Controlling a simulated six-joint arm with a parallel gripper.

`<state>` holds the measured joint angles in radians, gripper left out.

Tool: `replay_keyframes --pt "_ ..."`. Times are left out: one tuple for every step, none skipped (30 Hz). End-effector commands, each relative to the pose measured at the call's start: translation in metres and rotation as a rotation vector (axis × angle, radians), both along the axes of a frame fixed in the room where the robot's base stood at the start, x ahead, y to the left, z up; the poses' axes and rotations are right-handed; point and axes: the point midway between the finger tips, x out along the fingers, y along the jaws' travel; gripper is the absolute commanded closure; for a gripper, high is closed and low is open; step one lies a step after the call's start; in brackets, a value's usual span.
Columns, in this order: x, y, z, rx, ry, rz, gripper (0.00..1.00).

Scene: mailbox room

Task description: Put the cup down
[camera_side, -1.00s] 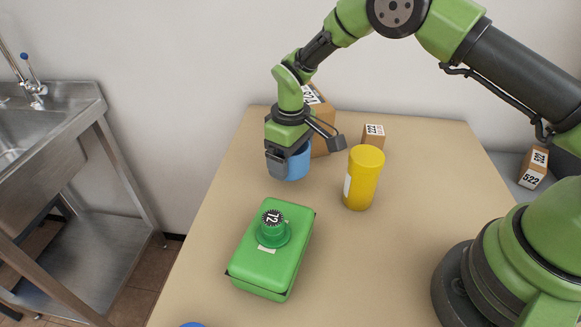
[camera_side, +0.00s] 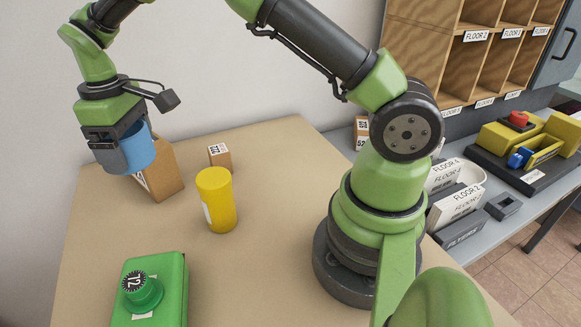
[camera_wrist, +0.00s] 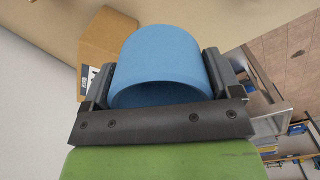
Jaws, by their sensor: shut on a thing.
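The blue cup (camera_side: 138,150) is held in my gripper (camera_side: 118,140) at the upper left of the side view. It hangs above the far left part of the tan table (camera_side: 270,180), in front of a cardboard box, with its underside clear of the tabletop. In the wrist view the cup (camera_wrist: 160,55) sits between the two dark fingers of my gripper (camera_wrist: 163,75), one on each side. The gripper is shut on it. Part of the cup is hidden behind the gripper in the side view.
A cardboard box (camera_side: 160,175) stands just behind and below the cup. A small box (camera_side: 219,157) and a yellow cylinder (camera_side: 216,200) stand to its right. A green box with a knob (camera_side: 150,290) is nearer. Bare tabletop lies between them.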

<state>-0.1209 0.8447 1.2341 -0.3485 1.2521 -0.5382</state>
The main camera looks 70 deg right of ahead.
Motion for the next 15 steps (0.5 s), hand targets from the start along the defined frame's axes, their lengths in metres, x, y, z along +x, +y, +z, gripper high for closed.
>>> replay_keyframes --pt "-0.002 -0.013 0.001 0.000 0.000 -0.021 0.39" --pt "-0.003 -0.020 0.001 0.000 0.000 -0.032 0.39" --pt "-0.005 -0.031 0.001 0.000 0.000 -0.048 0.39" --pt "-0.006 -0.039 0.001 0.000 0.000 -0.061 0.39" --pt "-0.009 -0.048 0.001 0.000 0.001 -0.077 0.39" --pt "-0.012 -0.061 0.001 0.000 0.001 -0.097 0.39" --pt "-0.016 -0.072 0.001 -0.001 0.002 -0.115 0.39" --pt "-0.020 -0.084 0.001 -0.001 0.000 -0.134 0.39" --pt "-0.027 -0.101 0.001 -0.001 0.002 -0.163 0.39" --pt "-0.033 -0.114 0.002 -0.001 0.001 -0.186 0.39" --pt "-0.041 -0.127 0.001 -0.001 0.002 -0.211 0.39" --pt "-0.052 -0.146 0.002 0.000 0.002 -0.247 0.39" --pt "-0.062 -0.159 0.002 0.000 0.003 -0.275 0.39" --pt "-0.073 -0.172 0.002 0.000 0.002 -0.302 0.39" --pt "-0.087 -0.188 0.002 0.000 0.000 -0.340 0.39"
